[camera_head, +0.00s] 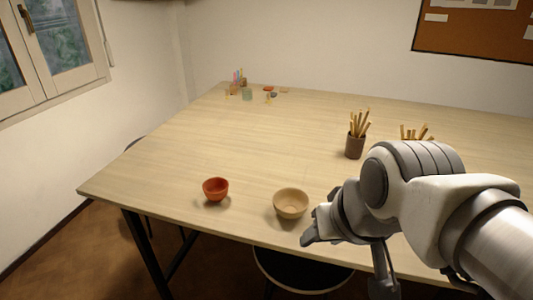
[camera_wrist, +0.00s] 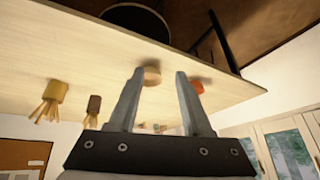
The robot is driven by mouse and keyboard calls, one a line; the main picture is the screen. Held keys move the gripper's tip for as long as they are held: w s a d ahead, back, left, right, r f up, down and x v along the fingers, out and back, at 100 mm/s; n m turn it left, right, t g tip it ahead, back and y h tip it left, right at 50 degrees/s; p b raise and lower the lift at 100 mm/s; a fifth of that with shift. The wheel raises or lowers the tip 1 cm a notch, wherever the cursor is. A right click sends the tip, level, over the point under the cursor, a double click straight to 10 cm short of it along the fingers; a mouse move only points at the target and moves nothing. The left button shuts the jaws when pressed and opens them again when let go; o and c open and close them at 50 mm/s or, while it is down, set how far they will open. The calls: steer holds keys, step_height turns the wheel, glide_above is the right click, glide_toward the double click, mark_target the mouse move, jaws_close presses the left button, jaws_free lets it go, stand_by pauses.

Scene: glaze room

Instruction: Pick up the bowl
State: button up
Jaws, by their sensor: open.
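Two bowls stand upright near the front edge of the table. The tan bowl (camera_head: 290,204) is just left of my gripper (camera_head: 318,226) in the head view, and the smaller red-orange bowl (camera_head: 215,189) is further left. In the wrist view, which is upside down, the tan bowl (camera_wrist: 152,76) shows between the two fingers, beyond their tips. The red-orange bowl (camera_wrist: 196,86) shows beside the right finger. My gripper (camera_wrist: 158,75) is open with nothing between its fingers. Part of it is hidden behind my wrist in the head view.
A brown cup of wooden tools (camera_head: 355,146) stands right of centre, with another tool holder (camera_head: 415,134) partly hidden behind my arm. Small items and a pencil holder (camera_head: 240,80) sit at the far corner. A dark stool (camera_head: 300,272) is below the front edge. The table's left-middle is clear.

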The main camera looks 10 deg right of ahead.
steer(key=w+a+f+m+y+p, duration=0.2)
steer(key=w+a+f+y, duration=0.1)
steer(key=w+a, duration=0.5)
steer(key=w+a+f+m+p, duration=0.1)
steer(key=w+a+f+m, duration=0.25)
steer(key=a+f, duration=0.25)
steer(key=m+t+h+p, duration=0.3)
steer(key=m+t+h, duration=0.2)
steer(key=h, duration=0.7)
glide_toward(301, 211)
steer(key=b+x, duration=0.2)
steer(key=x, duration=1)
steer(key=shift+s+r, duration=0.1)
steer(key=shift+c, duration=0.3)
jaws_close()
